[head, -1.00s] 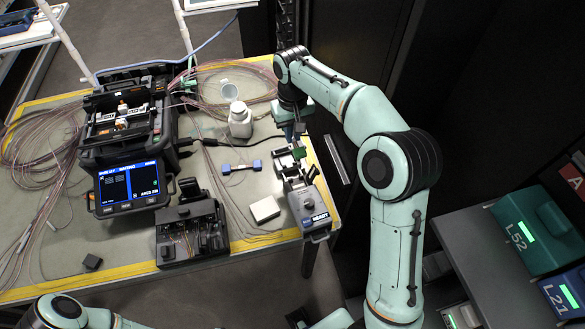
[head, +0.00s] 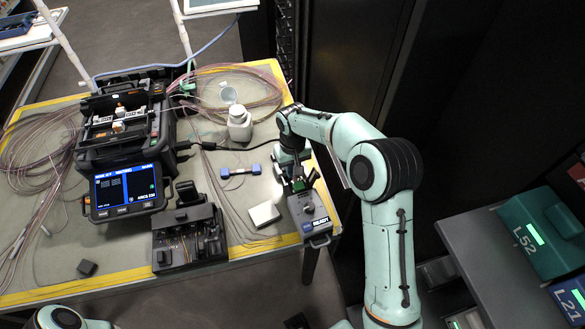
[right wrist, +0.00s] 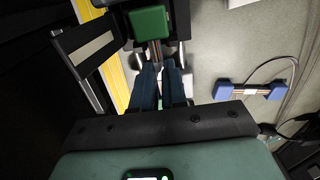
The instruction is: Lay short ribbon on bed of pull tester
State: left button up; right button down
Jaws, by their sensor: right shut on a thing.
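The pull tester (head: 314,213) stands at the table's right edge, its display reading READY. My right gripper (head: 296,180) is over the tester's far part, fingers pointing down. In the right wrist view my right gripper (right wrist: 160,66) has its fingers close together, shut on the short ribbon, whose green end block (right wrist: 150,22) shows just beyond the fingertips. My left gripper is out of view.
A blue-ended ribbon piece (head: 240,171) lies left of the tester. A white block (head: 264,214) sits close to the tester's left side. The splicer (head: 125,150), a dark fixture (head: 188,235) and a white bottle (head: 239,123) stand farther left. An open dark clamp lid (right wrist: 85,45) rises beside the fingers.

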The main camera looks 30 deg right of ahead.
jog(key=shift+f, duration=0.5)
jog(key=c, duration=1.2)
grip_release()
jog(key=shift+o, duration=0.2)
jog(key=shift+r, duration=0.1)
jog(key=shift+r, duration=0.35)
notch_tip(320, 180, up, 12)
jog(key=p, duration=0.1)
